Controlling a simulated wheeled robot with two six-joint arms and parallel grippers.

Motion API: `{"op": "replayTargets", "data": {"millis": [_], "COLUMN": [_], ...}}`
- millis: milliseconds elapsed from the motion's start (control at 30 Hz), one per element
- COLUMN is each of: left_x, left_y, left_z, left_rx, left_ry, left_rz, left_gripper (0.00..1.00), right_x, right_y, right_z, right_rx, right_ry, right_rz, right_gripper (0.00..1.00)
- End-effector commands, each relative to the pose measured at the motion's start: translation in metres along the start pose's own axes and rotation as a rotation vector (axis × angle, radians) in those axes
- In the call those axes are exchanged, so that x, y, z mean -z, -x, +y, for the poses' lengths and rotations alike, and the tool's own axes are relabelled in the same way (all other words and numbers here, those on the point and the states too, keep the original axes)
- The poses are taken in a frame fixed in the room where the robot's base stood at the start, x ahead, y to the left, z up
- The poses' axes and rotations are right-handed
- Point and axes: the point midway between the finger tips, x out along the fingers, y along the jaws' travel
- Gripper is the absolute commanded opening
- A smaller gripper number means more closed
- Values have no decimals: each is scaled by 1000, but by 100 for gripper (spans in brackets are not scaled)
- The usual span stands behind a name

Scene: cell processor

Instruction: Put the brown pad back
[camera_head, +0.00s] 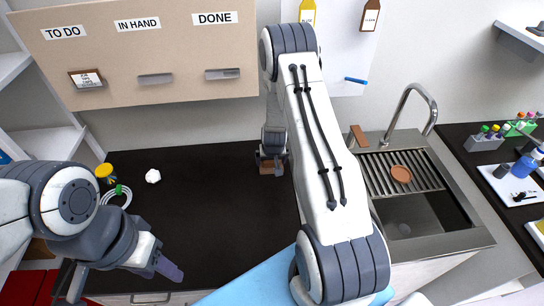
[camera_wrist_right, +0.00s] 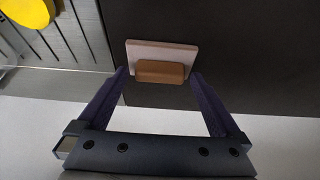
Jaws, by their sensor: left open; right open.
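The brown pad, a brown block on a pale flat base, lies on the dark counter (camera_head: 215,215). In the right wrist view the pad (camera_wrist_right: 160,72) sits between the two fingertips, with a gap at each side. My right gripper (camera_wrist_right: 159,76) is open around it. In the head view the right gripper (camera_head: 270,157) is at the back of the counter, and only a brown part of the pad (camera_head: 271,169) shows below it. My left gripper (camera_head: 125,282) is open and empty over the front left of the counter.
A sink (camera_head: 407,215) with a slatted rack stands to the right. A round brown item (camera_head: 401,174) lies on the rack and a brown block (camera_head: 359,136) stands behind it. A white lump (camera_head: 153,176) and a yellow-lidded jar (camera_head: 106,174) are at the back left. The middle counter is clear.

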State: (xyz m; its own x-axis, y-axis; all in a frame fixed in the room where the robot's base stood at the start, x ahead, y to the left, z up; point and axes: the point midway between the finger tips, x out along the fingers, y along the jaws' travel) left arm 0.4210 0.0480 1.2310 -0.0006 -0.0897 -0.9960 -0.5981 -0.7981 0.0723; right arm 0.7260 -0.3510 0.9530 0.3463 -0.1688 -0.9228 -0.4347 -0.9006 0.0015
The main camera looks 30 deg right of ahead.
Motion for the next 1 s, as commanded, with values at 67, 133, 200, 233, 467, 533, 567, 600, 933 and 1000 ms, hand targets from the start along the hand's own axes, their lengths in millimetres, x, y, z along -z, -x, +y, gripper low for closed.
{"op": "replayTargets", "data": {"millis": [67,133,200,233,467,533,567,600,933,1000], "left_x": [0,0,-1,-1,0,0,0,0,0,0], "left_y": [-4,-7,-9,-10,-1,2,4,6,8,8], "left_z": [0,0,-1,-1,0,0,0,0,1,1], "left_rx": [0,0,0,0,0,0,0,0,0,0], "left_ry": [0,1,1,1,1,0,0,-1,-2,-2], "left_rz": [0,0,0,0,0,0,0,0,0,0], "left_gripper": [50,50,50,50,50,50,50,50,50,50], "right_x": [1,1,1,2,2,1,2,1,0,-2], "right_y": [8,18,32,38,91,102,106,111,124,133], "right_z": [0,0,0,0,0,0,0,0,-6,-21], "right_rx": [0,1,1,1,1,1,1,0,9,33], "right_ry": [0,-2,0,-2,-2,-2,0,0,11,40], "right_rz": [2,3,5,5,3,2,2,1,-1,-7], "right_gripper": [100,100,100,100,100,100,100,100,100,100]}}
